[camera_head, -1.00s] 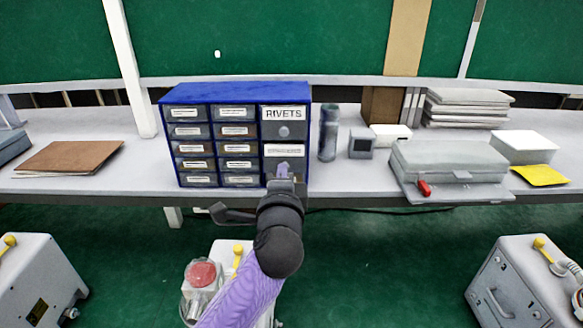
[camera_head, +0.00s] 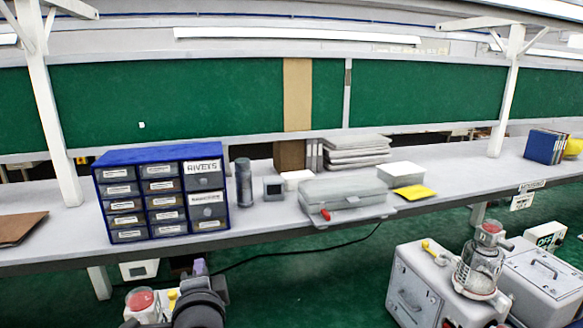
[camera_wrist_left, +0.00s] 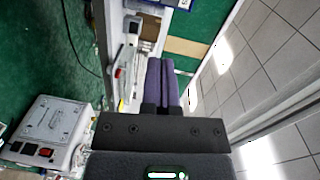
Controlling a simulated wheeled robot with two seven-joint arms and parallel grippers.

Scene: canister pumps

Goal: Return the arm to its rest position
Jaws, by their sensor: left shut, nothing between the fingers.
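My left gripper (camera_head: 200,267) shows at the bottom of the head view, below the workbench edge and in front of the lower shelf area. Its purple fingers point up and are shut with nothing between them. The dark wrist covers part of a pump unit behind it. In the left wrist view the purple fingers (camera_wrist_left: 162,85) lie together, with no object at the tips. My right gripper is in neither view.
A blue drawer cabinet (camera_head: 165,154) stands on the workbench (camera_head: 262,229), above my left gripper. A grey case (camera_head: 345,195) lies farther right. Canister pump units (camera_head: 425,278) stand below the bench at the right. Green floor between them is clear.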

